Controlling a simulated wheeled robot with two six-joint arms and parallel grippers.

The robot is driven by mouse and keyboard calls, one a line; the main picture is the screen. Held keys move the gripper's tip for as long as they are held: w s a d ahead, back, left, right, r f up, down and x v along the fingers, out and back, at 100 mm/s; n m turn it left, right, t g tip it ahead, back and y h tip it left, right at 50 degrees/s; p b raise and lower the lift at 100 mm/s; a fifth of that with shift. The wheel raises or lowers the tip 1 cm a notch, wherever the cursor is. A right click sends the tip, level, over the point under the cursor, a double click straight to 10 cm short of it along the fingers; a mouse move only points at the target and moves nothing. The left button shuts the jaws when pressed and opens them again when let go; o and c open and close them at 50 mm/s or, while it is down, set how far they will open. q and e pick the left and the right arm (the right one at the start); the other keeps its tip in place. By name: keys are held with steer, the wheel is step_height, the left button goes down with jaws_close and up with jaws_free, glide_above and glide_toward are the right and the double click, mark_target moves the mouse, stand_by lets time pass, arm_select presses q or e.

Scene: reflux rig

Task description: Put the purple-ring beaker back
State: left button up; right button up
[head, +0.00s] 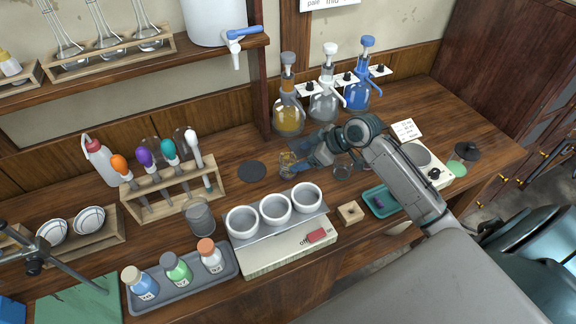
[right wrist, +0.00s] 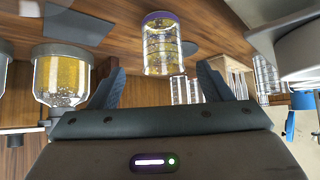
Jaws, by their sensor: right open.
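The purple-ring beaker (right wrist: 162,50) is a small clear glass with a purple band at its rim and yellow liquid inside. In the head view the beaker (head: 287,160) stands on the wooden bench, left of the fingertips and partly hidden by them. My right gripper (head: 298,167) reaches in from the right, low over the bench. In the right wrist view its fingers (right wrist: 160,78) are spread, with the beaker in line with the gap between them. I cannot tell whether they touch it. My left gripper is not in view.
Glass flasks with yellow, clear and blue contents (head: 323,100) stand close behind. A dark round mat (head: 251,171) lies left of the beaker. A heater block (head: 285,252) with white bowls is in front. A pipette rack (head: 172,190) stands left; a hotplate (head: 425,165) sits right.

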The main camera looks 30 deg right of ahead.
mark_target(288, 162)
steer(key=shift+w+a+f, duration=0.35)
steer(key=shift+w+a+f+p, duration=0.25)
steer(key=shift+a+p, duration=0.1)
steer(key=shift+p, duration=0.2)
steer(key=p+x, duration=0.1)
steer(key=x, duration=0.2)
steer(key=shift+a+f, duration=0.1)
steer(key=shift+w+a+f+p, duration=0.2)
steer(key=shift+f+p, duration=0.15)
steer(key=shift+f, duration=0.05)
steer(key=shift+c, duration=1.3)
steer(key=c, duration=0.9)
